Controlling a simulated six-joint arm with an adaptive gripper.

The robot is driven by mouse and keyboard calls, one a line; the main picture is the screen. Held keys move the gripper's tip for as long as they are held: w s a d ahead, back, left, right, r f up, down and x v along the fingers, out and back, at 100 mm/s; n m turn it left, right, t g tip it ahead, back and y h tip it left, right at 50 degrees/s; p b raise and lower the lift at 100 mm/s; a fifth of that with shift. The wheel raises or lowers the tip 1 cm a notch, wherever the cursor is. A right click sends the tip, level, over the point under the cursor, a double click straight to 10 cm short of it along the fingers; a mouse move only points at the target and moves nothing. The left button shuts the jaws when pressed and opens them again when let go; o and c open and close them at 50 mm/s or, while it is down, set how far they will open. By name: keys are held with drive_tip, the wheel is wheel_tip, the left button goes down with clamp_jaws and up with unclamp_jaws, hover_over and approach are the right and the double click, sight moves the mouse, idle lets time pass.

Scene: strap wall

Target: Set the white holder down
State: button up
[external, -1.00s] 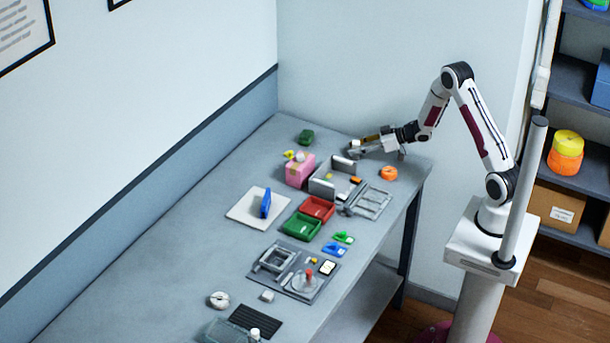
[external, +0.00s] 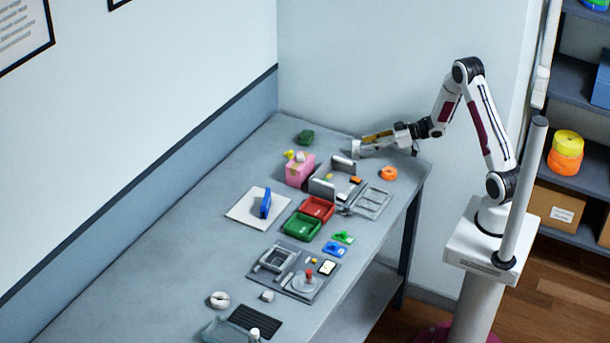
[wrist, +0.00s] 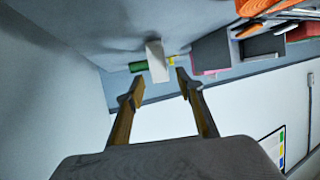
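The white holder (external: 356,149) is a small pale upright block at the table's far right corner. In the wrist view the white holder (wrist: 157,62) shows just beyond and between my fingertips, with a visible gap on each side. My gripper (external: 368,143) points left, level and low over the table, directly behind the holder. In the wrist view my gripper (wrist: 160,84) is open, its two fingers apart and not seen touching the holder. The holder appears to stand on the table, but its contact is hard to make out.
A grey divided bin (external: 325,184) and a pink box (external: 299,171) stand nearby in front. An orange ring (external: 388,173) lies near the table's right edge. A green block (external: 306,137) is at the back.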

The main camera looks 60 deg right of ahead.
drive_tip(key=shift+v, duration=1.1)
drive_tip(key=shift+w+d+r+h, duration=0.15)
drive_tip(key=shift+w+r+h, duration=0.15)
drive_tip(key=shift+r+h, duration=0.3)
drive_tip(key=s+r+m+g+h, duration=0.1)
drive_tip(key=s+r+m+h, duration=0.15)
drive_tip(key=r, duration=0.45)
drive_tip(key=s+r+m+g+h, duration=0.1)
drive_tip(key=s+r+h, duration=0.3)
drive_tip(key=r, duration=0.4)
drive_tip(key=s+a+g, duration=0.1)
drive_tip(key=s+a, duration=0.4)
drive_tip(key=s, duration=0.4)
drive_tip(key=s+a+r+g+y, duration=0.1)
drive_tip(key=s+a+g, duration=0.1)
drive_tip(key=s+a, duration=0.3)
drive_tip(key=s+a+m+g+y, duration=0.1)
drive_tip(key=s+a, duration=0.4)
drive_tip(key=s, duration=0.8)
drive_tip(key=shift+s+a+r+g, duration=0.15)
drive_tip(key=shift+a+r+g, duration=0.1)
drive_tip(key=shift+r+g, duration=0.15)
drive_tip(key=shift+y, duration=0.25)
